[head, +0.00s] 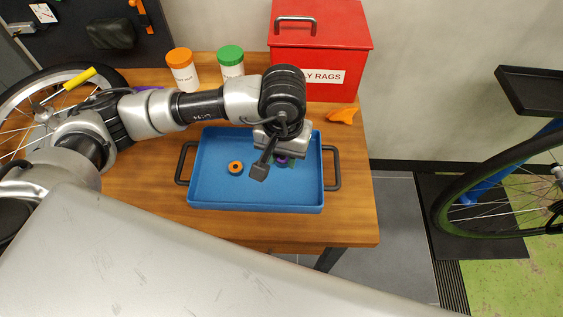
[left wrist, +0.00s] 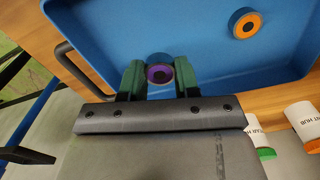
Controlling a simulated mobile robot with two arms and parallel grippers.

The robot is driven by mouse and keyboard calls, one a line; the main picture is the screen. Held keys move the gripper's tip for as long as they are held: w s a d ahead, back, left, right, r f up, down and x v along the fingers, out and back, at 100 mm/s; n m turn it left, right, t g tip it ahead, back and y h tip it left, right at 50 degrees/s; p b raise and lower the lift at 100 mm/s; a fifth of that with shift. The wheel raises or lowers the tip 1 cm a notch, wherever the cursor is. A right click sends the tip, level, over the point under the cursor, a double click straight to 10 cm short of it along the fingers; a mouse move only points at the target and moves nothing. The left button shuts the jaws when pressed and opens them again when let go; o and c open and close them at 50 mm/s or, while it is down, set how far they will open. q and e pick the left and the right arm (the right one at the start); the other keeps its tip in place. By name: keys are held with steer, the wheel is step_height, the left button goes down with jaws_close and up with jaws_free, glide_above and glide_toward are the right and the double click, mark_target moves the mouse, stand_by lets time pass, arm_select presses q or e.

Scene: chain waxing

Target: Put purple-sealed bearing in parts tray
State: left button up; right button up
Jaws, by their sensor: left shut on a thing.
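My left gripper (head: 282,160) is over the right part of the blue parts tray (head: 215,192). Its green fingers are shut on the purple-sealed bearing (left wrist: 159,74), a dark ring with a purple face. In the head view the bearing is mostly hidden by the gripper, with only a bit of purple showing. In the left wrist view it sits between the two fingertips, with the tray floor behind it. I cannot tell whether the bearing touches the tray floor. My right gripper is not in view.
An orange-sealed bearing (head: 235,168) lies in the tray's left half. The tray has black side handles. Orange-lidded (head: 182,70) and green-lidded (head: 231,65) jars and a red rag box (head: 318,55) stand behind it. An orange item (head: 342,116) lies at the back right.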

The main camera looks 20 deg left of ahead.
mark_target(282, 172)
arm_select(q)
steer(key=shift+a+f, duration=0.15)
steer(key=shift+f, duration=0.05)
step_height(282, 172, down, 3)
steer(key=shift+f, duration=0.45)
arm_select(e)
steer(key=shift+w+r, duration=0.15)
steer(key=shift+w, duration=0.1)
arm_select(q)
steer(key=shift+f, duration=0.1)
steer(key=o, duration=0.7)
steer(key=shift+o, duration=1.1)
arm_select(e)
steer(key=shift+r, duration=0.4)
